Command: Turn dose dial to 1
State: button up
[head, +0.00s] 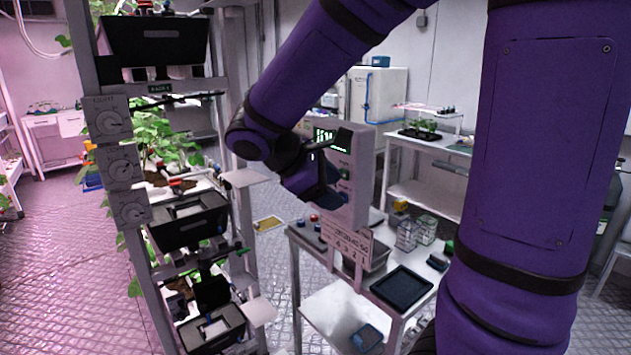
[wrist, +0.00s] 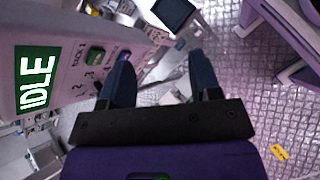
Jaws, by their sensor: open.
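A pale control box (head: 358,155) with a green-lit screen stands right of my gripper (head: 322,185) in the head view. The wrist view shows the box (wrist: 62,30) close at left. Its screen (wrist: 38,78) reads IDLE. A green button (wrist: 95,56) and a blue round part (wrist: 124,57) sit on its face. Small digits show beside my left finger, but any dial there is mostly hidden, and its setting cannot be read. My gripper (wrist: 162,75) is open and empty, its left finger overlapping the box face in the picture. I cannot tell whether it touches.
Three panels with round dials, top (head: 108,117), middle (head: 120,165) and bottom (head: 131,208), hang on the rack post at left. A lettered sign (head: 345,238) sits below the box. A cart with a black tray (head: 402,288) stands below. Floor is open at lower left.

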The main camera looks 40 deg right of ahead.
jog(key=w+a+f+n+t+h, duration=0.1)
jog(key=w+a+f+n+h, duration=0.2)
jog(key=w, duration=0.4)
jog(key=w+f+n+t+h, duration=0.2)
jog(key=w+n+h, duration=0.4)
jog(key=w, duration=0.1)
jog(key=d, duration=1)
jog(key=shift+w+d+f, duration=0.2)
jog(key=shift+w+d, duration=0.05)
jog(key=shift+w, duration=0.05)
jog(key=c, duration=0.9)
